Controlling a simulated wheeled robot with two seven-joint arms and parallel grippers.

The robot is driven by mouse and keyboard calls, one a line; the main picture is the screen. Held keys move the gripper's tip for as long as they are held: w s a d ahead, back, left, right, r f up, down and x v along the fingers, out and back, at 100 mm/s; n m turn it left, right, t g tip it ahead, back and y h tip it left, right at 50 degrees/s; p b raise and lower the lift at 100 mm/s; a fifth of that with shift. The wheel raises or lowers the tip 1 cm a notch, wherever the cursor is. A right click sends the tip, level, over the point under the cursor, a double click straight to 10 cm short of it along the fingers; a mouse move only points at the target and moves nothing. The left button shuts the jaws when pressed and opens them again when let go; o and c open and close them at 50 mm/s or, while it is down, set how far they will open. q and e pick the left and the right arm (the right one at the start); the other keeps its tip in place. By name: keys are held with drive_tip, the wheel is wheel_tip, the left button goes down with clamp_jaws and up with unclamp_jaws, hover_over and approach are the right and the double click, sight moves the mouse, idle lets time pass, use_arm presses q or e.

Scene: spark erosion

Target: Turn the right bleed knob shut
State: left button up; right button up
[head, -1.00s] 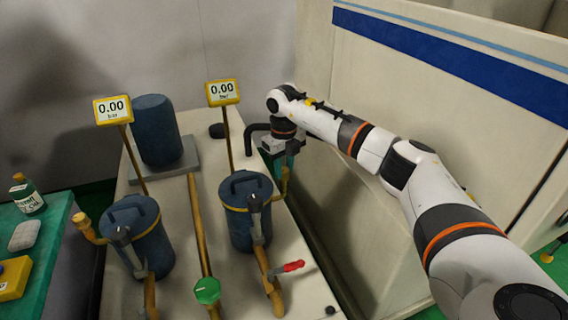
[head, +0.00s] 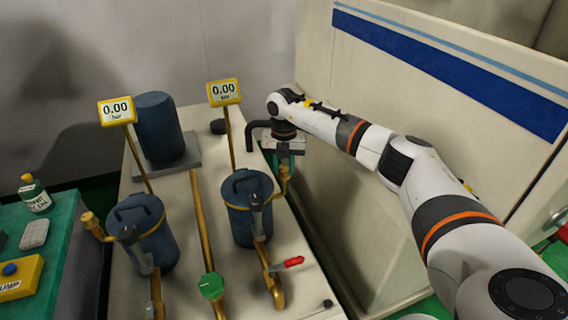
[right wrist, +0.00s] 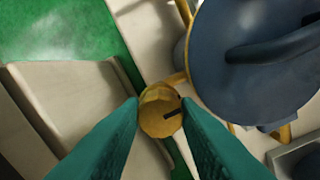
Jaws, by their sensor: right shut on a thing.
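The right bleed knob is a small brass knob (right wrist: 158,112) with a dark mark on its face, beside the right blue canister (head: 249,210). In the right wrist view the two teal fingers of my right gripper (right wrist: 160,118) are shut on its sides. In the head view my right gripper (head: 286,160) points down over the brass side pipe, and its fingers and the knob are mostly hidden. A like brass knob (head: 88,220) stands by the left blue canister (head: 142,232). My left gripper is not in view.
Two yellow displays (head: 117,110) read 0.00. A green knob (head: 210,286) and a red-handled lever (head: 288,263) sit at the bench front. A tall beige cabinet (head: 430,120) stands close at the right. A green table (head: 62,225) is at the left.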

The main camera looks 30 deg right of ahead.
sight(284, 168)
drive_tip(key=shift+r+m, duration=0.1)
drive_tip(key=shift+m, duration=0.2)
drive_tip(key=o, duration=1)
wheel_tip(284, 168, up, 12)
drive_tip(key=shift+f+b, duration=0.1)
drive_tip(key=shift+b, duration=0.95)
